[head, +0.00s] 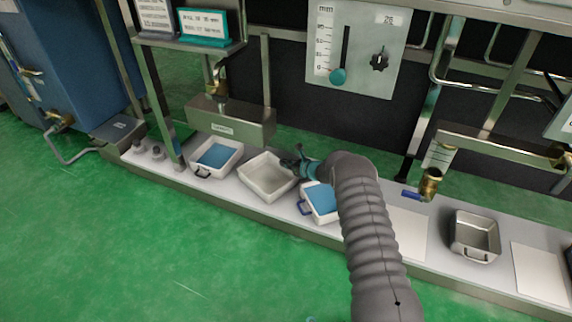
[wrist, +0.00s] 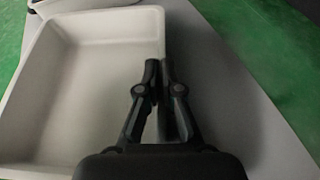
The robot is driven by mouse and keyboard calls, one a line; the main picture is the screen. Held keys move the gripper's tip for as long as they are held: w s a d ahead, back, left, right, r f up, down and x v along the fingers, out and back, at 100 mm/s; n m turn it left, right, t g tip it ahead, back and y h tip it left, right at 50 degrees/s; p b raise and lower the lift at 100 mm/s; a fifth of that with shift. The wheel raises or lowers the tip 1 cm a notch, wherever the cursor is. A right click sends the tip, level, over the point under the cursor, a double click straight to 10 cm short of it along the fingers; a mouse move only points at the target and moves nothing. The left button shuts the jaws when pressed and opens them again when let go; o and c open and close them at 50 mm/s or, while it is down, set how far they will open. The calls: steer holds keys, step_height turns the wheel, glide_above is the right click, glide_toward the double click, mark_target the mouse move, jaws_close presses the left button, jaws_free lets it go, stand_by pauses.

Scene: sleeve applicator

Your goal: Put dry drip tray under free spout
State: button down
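A white, empty drip tray (head: 262,181) with a dry-looking floor sits at or just above the long grey ledge, turned slightly. It fills the left of the wrist view (wrist: 85,85). My gripper (head: 287,163) is at the tray's right wall; in the wrist view its fingers (wrist: 163,75) are close together with that wall between them. Two other white trays hold blue liquid: one at left (head: 215,155) and one (head: 321,201) partly behind my arm. A metal tray (head: 475,238) stands at right. Brass spouts show at left (head: 219,82) and right (head: 430,183).
The ledge (head: 405,235) has pale bare panels between my arm and the metal tray, and another panel (head: 540,272) at far right. A metal box (head: 230,122) hangs behind the left trays. A dial panel (head: 358,48) stands behind my arm. Green floor lies in front.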

steer(key=shift+f, duration=0.1)
steer(key=c, duration=1.3)
jaws_free()
steer(key=p+v, duration=0.1)
steer(key=v, duration=1.1)
steer(key=shift+d+p, duration=0.1)
steer(key=shift+p, duration=0.25)
